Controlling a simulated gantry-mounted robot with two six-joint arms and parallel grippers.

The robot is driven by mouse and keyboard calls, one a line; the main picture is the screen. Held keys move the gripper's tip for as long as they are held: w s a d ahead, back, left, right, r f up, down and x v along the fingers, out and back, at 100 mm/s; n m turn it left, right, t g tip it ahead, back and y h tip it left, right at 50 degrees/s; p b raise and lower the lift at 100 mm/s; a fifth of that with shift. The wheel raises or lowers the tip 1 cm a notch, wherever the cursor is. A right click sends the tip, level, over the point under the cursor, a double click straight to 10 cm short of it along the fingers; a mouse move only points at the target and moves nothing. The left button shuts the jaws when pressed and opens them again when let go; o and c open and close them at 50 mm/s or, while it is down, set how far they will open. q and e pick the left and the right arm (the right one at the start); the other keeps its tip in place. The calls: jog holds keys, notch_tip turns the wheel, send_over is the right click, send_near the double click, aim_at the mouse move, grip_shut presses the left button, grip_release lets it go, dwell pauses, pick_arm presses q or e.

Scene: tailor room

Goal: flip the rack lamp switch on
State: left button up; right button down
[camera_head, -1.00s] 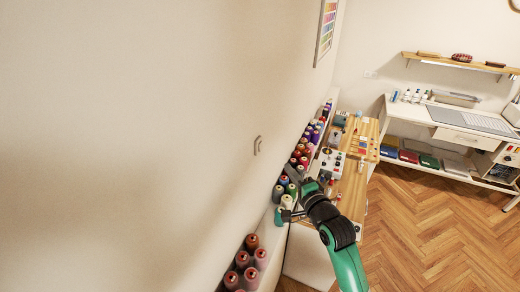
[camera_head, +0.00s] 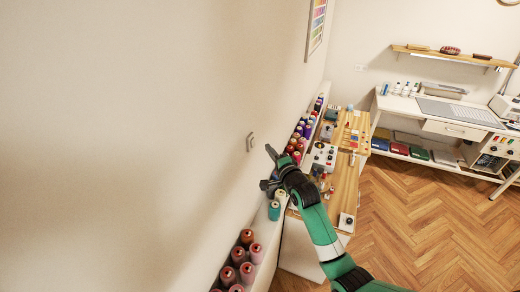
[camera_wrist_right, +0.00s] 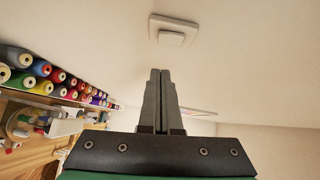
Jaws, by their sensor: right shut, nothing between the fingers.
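The lamp switch (camera_head: 250,142) is a small pale plate with a raised rocker on the left wall. In the right wrist view the switch (camera_wrist_right: 172,32) shows at the top, just beyond the fingertips, with a gap that I cannot measure. My right gripper (camera_head: 270,151) is to the right of the switch in the head view, pointing at the wall. In the right wrist view its fingers (camera_wrist_right: 160,75) are together with nothing between them. I cannot tell which way the rocker is set. My left gripper is not in view.
A ledge of thread spools (camera_head: 300,137) runs along the wall beside my right arm, with reddish cones (camera_head: 238,254) nearer. A wooden worktable (camera_head: 343,190) with small tools stands beside it. A white desk (camera_head: 440,121) is at the back right. The wall around the switch is clear.

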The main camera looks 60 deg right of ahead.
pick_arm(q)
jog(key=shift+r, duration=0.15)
pick_arm(e)
jog(key=shift+w+a+f, duration=0.15)
jog(key=shift+w, duration=0.8)
jog(key=shift+w+a+f, duration=0.1)
jog(key=shift+w+a, duration=0.05)
jog(key=shift+w, duration=0.8)
jog(key=shift+f, duration=0.1)
pick_arm(q)
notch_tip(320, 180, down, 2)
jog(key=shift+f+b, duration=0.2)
jog(key=shift+b, duration=0.95)
pick_arm(e)
jog(key=shift+w, duration=0.15)
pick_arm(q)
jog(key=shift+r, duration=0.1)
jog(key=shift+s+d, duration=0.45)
pick_arm(e)
jog(key=s+a+f, duration=0.1)
jog(key=s+a, duration=0.5)
jog(key=s, duration=0.5)
jog(key=shift+s+f, duration=0.25)
jog(key=shift+s, duration=0.1)
